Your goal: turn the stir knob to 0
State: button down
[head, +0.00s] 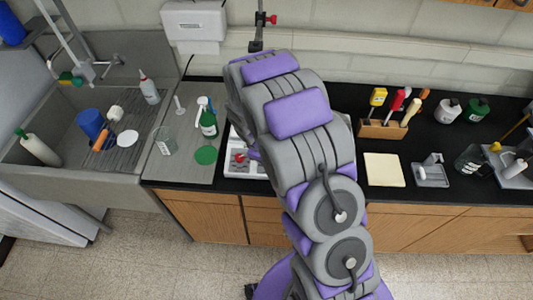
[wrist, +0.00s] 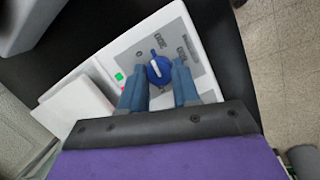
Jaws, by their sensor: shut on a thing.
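The blue knob (wrist: 160,72) with a white pointer line sits on the grey panel (wrist: 182,42) of a white hotplate device (wrist: 85,80). My gripper (wrist: 159,66) has its two blue-grey fingers on either side of this knob and is shut on it. The pointer runs up and slightly left in the wrist view. My gripper's fingertips are hidden there.
A green light (wrist: 119,76) is on the device's panel. A green-labelled bottle (head: 208,122) and a green disc (head: 205,155) stand close on the left. A beaker (head: 165,142) and the sink (head: 40,180) are further left. A pale pad (head: 384,170) lies to the right.

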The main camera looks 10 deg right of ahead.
jog(key=n+p, duration=0.1)
jog(key=n, duration=0.2)
jog(key=shift+r+t+p, duration=0.2)
jog(key=shift+t+p, duration=0.1)
jog(key=shift+p, duration=0.05)
jog(key=shift+a+n+t+h+p, duration=0.1)
jog(key=shift+n+t+h+p, duration=0.25)
jog(key=shift+n+p, duration=1.25)
jog(key=shift+f+n+b, duration=0.1)
jog(key=shift+n+b, duration=0.3)
jog(key=shift+n, duration=0.1)
jog(key=c, duration=0.8)
grip_release()
jog(key=shift+s, duration=0.1)
jog(key=v, duration=1.7)
